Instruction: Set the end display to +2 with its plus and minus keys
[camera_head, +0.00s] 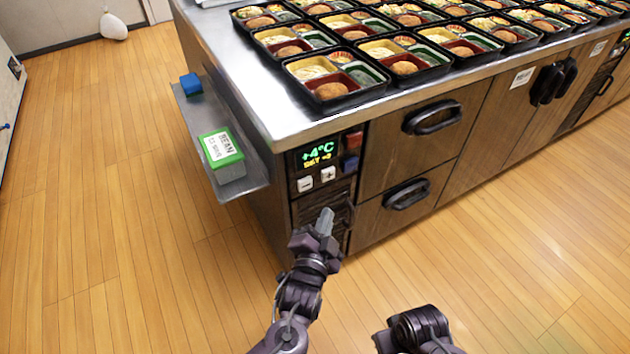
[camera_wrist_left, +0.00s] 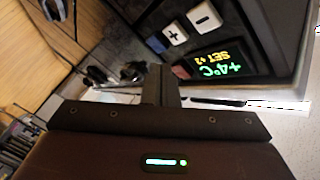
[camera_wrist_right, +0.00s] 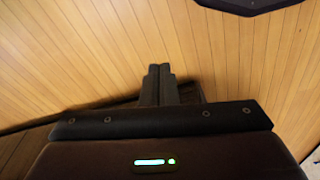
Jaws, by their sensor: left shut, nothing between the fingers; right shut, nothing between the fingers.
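The end display (camera_head: 317,155) on the counter's end shows +4°C in green with a smaller yellow set line below. In the left wrist view the display (camera_wrist_left: 222,66) is upside down, and its set line looks like SET +2. Below the display in the head view are the white minus key (camera_head: 305,184) and plus key (camera_head: 328,174). They also show in the left wrist view, minus (camera_wrist_left: 205,15) and plus (camera_wrist_left: 174,33). My left gripper (camera_head: 325,218) is shut and empty, below the keys in the head view, apart from them. My right gripper (camera_wrist_right: 159,72) is shut and empty over the floor.
A side shelf (camera_head: 240,190) with a green-edged labelled box (camera_head: 221,152) and a blue block (camera_head: 191,84) juts from the counter's left. Bento trays (camera_head: 335,76) fill the counter top. Drawer handles (camera_head: 432,118) stick out right of the panel. The floor in front is clear.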

